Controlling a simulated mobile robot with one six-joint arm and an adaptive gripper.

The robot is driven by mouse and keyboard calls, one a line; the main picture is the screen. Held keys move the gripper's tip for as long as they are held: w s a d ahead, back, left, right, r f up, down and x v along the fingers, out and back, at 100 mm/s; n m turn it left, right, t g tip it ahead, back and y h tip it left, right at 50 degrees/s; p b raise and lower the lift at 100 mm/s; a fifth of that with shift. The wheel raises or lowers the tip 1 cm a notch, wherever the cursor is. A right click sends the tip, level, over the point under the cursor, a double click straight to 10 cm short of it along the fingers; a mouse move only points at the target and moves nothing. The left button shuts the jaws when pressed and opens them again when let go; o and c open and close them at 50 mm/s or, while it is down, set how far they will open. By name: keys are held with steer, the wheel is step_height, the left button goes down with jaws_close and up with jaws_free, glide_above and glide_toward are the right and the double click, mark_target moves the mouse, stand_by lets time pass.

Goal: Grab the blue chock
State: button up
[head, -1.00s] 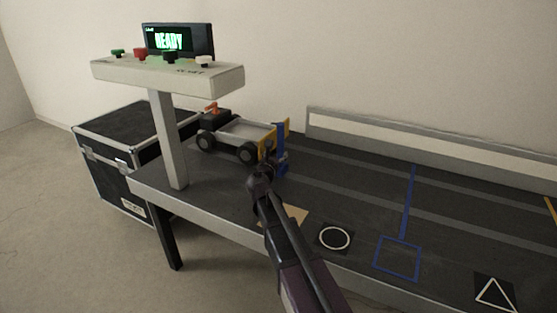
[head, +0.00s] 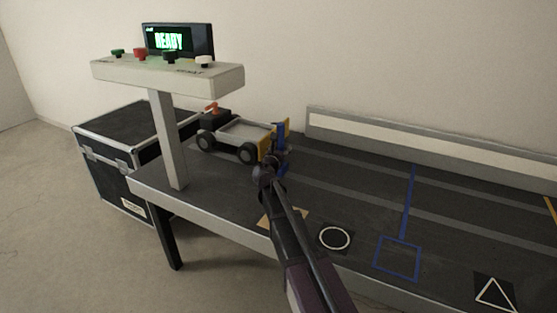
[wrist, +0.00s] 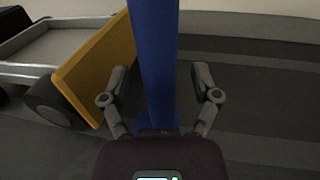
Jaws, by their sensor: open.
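The blue chock (head: 282,148) stands upright on the dark table, right at the yellow end plate of a small wheeled cart (head: 240,137). In the wrist view the blue chock (wrist: 153,65) is a tall post between my two open fingers, with a gap on each side. My gripper (wrist: 160,82) is open and low around the post, and its fingers do not visibly touch it. In the head view my arm partly hides the chock's lower part, and the fingers are hard to make out there.
The cart's yellow plate (wrist: 95,70) is close to my left finger. A button console (head: 168,78) with a READY screen stands at the left. A rail (head: 430,150) runs along the back. The table right of the chock is clear, with flat markings such as a blue square (head: 398,258).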

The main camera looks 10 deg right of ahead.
mark_target(280, 138)
jaws_close()
steer(key=shift+r, duration=0.2)
stand_by(0.3)
step_height(280, 138, up, 4)
steer(key=p, duration=0.4)
steer(key=shift+f, duration=0.15)
steer(key=s+p, duration=0.1)
steer(key=s, duration=1.5)
steer(key=shift+a+r, duration=0.25)
steer(key=shift+r, duration=0.2)
